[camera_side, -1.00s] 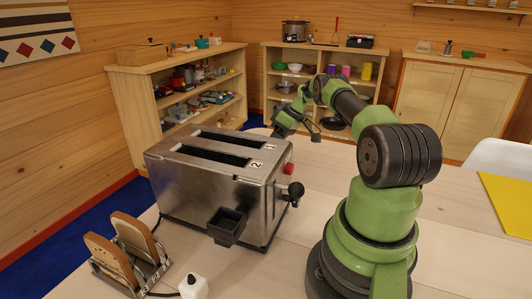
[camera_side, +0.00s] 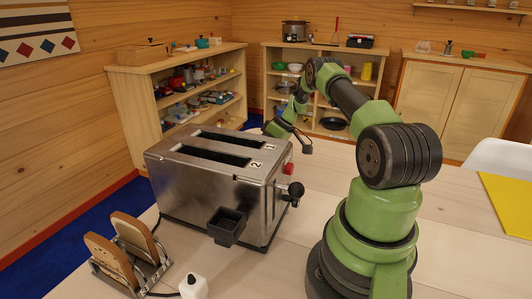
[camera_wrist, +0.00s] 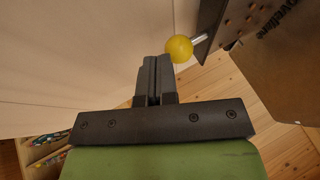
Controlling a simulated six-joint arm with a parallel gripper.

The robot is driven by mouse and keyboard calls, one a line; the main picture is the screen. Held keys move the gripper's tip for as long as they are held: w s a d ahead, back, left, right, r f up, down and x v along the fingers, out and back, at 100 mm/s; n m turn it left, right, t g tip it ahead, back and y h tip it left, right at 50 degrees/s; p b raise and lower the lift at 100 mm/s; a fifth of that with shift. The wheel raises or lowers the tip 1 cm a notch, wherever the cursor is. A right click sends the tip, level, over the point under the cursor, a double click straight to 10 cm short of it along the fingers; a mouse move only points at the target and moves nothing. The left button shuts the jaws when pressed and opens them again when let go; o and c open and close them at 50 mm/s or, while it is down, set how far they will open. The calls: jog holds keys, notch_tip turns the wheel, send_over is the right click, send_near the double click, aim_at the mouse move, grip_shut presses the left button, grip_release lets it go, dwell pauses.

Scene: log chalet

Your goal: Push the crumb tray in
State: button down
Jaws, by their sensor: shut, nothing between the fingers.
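A steel toaster (camera_side: 205,190) with two slots stands on the table. In the wrist view, a yellow ball knob (camera_wrist: 179,48) on a short metal stem sticks out from a dark edge beside a panel with lettering. It appears to be the crumb tray's knob; the tray is not clearly visible. My gripper (camera_wrist: 153,62) is shut and empty, its fingertips just left of the knob; I cannot tell whether they touch.
A black open box (camera_side: 227,226) juts from the toaster's near face, with a black lever knob (camera_side: 296,190) and a red knob (camera_side: 289,169) at its right. A toast rack (camera_side: 130,255) and a small white bottle (camera_side: 193,287) stand in front.

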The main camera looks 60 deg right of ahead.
jog(key=shift+s+a, duration=0.2)
jog(key=shift+a, duration=3.65)
jog(key=d, duration=0.4)
jog(key=shift+s+r, duration=0.3)
jog(key=shift+r, duration=0.05)
jog(key=v, duration=1)
jog(key=w+a+r+m+h, duration=0.1)
jog(key=w+a+r+h, duration=0.1)
jog(key=a+r, duration=1.5)
jog(key=s+a+r+m+t, duration=0.2)
jog(key=s+a, duration=1.1)
jog(key=a, duration=0.1)
jog(key=shift+r+h, duration=0.15)
jog(key=shift+h, duration=0.15)
